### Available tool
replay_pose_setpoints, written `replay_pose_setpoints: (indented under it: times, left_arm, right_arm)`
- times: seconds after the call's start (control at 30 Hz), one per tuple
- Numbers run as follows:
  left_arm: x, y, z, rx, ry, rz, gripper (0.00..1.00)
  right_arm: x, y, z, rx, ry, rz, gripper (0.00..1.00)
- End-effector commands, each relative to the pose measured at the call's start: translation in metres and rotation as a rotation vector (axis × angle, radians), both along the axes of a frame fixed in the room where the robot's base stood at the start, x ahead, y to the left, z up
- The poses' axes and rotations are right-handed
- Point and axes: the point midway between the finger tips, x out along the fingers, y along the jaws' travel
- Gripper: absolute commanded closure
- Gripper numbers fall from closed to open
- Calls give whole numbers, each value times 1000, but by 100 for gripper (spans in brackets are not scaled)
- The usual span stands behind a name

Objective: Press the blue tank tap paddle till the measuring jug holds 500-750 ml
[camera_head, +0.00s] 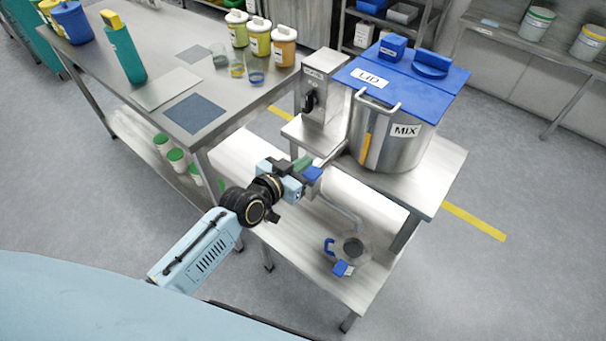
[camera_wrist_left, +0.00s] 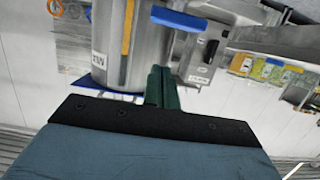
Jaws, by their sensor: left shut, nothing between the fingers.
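The steel tank (camera_head: 392,150), marked MIX, stands on the upper shelf of the steel stand under a blue lid (camera_head: 400,75). The blue tap paddle (camera_head: 313,174) is at the end of the tap at the tank's lower left. It also shows in the left wrist view (camera_wrist_left: 180,20). My left gripper (camera_head: 303,164) is shut and empty, with its green fingers close to the paddle; I cannot tell whether they touch it. My right gripper is not in view.
A grey control box with a black knob (camera_head: 309,101) stands left of the tank. A steel table (camera_head: 165,92) at the left holds several lidded jars, beakers and a teal bottle (camera_head: 124,52). The lower shelf (camera_head: 300,235) is bare left of the jug.

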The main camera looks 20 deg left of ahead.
Motion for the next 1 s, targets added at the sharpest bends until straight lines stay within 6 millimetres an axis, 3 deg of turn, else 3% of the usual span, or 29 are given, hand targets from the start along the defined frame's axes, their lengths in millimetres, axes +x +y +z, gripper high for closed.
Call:
replay_pose_setpoints:
  times: [0.1, 0.23, 0.73, 1.0]
  left_arm:
    - [2, -1, -21, 2, 3, 0, 100]
    - [2, -1, -35, 1, 2, -1, 100]
    - [2, -1, -41, 0, 0, 0, 100]
    - [1, 0, -61, 3, 1, 0, 100]
  right_arm:
    - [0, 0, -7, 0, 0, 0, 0]
    - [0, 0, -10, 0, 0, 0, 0]
    - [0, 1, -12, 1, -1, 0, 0]
    - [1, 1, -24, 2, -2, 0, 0]
